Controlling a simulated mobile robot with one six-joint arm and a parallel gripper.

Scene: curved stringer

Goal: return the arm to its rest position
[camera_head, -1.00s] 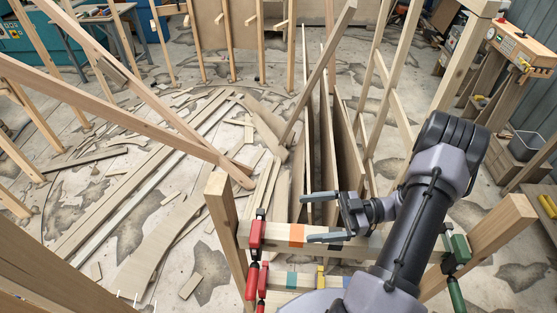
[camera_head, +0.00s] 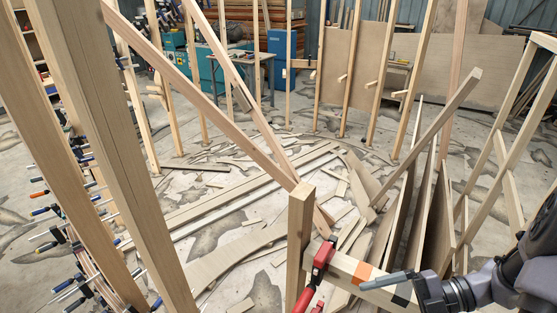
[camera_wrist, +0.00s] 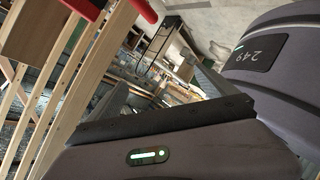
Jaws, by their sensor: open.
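My gripper (camera_head: 388,281) is at the lower right of the head view, with one long grey finger showing plainly and the other hard to make out. It is open, and I see nothing held in it. The finger overlaps a pale wooden rail (camera_head: 345,264) with an orange and a black patch; I cannot tell whether they touch. My dark arm runs off the right edge, mostly cut off. The wrist view is tilted and largely filled by my own grey parts.
A red clamp (camera_head: 322,260) grips the rail beside an upright post (camera_head: 299,240). Leaning panels (camera_head: 432,215) stand behind the rail. Tall timbers (camera_head: 125,150) and a rack of clamps (camera_head: 75,235) fill the left. Wood offcuts litter the floor (camera_head: 262,290). A blue machine (camera_head: 281,55) stands at the back.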

